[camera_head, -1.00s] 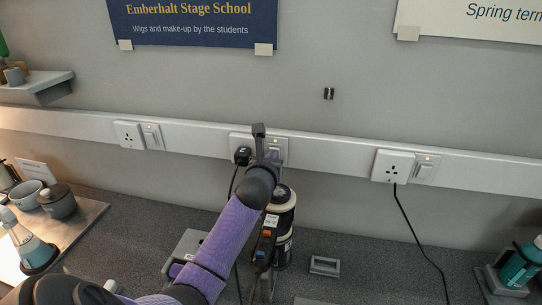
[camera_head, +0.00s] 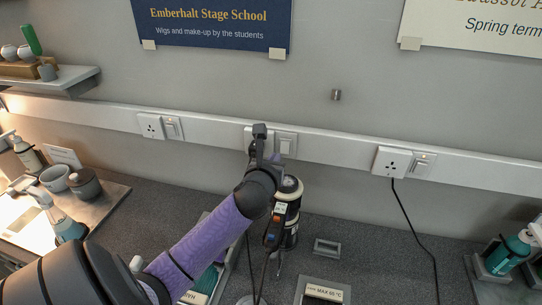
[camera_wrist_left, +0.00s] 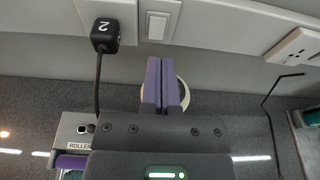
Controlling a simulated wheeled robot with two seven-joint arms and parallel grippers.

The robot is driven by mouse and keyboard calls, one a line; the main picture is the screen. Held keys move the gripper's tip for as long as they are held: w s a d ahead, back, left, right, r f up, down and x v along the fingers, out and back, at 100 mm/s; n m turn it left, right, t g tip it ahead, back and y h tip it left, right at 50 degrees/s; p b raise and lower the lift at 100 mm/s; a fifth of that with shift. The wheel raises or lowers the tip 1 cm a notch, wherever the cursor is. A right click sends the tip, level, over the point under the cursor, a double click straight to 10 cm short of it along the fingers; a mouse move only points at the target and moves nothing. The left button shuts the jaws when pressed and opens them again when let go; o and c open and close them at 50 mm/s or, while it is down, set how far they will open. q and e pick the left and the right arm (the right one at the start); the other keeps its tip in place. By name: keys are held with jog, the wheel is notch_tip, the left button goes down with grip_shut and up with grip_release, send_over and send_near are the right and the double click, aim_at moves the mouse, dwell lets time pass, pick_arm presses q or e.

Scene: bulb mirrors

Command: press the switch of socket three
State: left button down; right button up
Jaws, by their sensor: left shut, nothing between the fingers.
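Three socket plates show along the white wall rail, each with a switch on its right. The left socket (camera_head: 150,126) is empty beside its switch (camera_head: 172,128). The middle switch (camera_head: 286,145) is beside a socket mostly hidden by my arm; the wrist view shows a black plug marked 2 (camera_wrist_left: 104,34) there. I cannot read any socket numbers. My left gripper (camera_head: 276,157) is shut and empty, its purple fingertips (camera_wrist_left: 160,60) just below the middle switch (camera_wrist_left: 157,22), apparently clear of it.
A black-and-cream cylinder (camera_head: 290,205) stands below the middle switch. A cord (camera_head: 413,225) hangs from the right socket. A grey holder (camera_head: 327,248) and teal bottle (camera_head: 507,254) are to the right. A tray of pots (camera_head: 112,205) is at left.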

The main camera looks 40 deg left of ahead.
pick_arm(q)
jog(key=shift+s+d+r, duration=0.35)
jog(key=shift+s+r, duration=0.05)
jog(key=shift+s, duration=0.25)
jog(key=shift+s+d+r, duration=0.35)
jog(key=shift+s, duration=0.25)
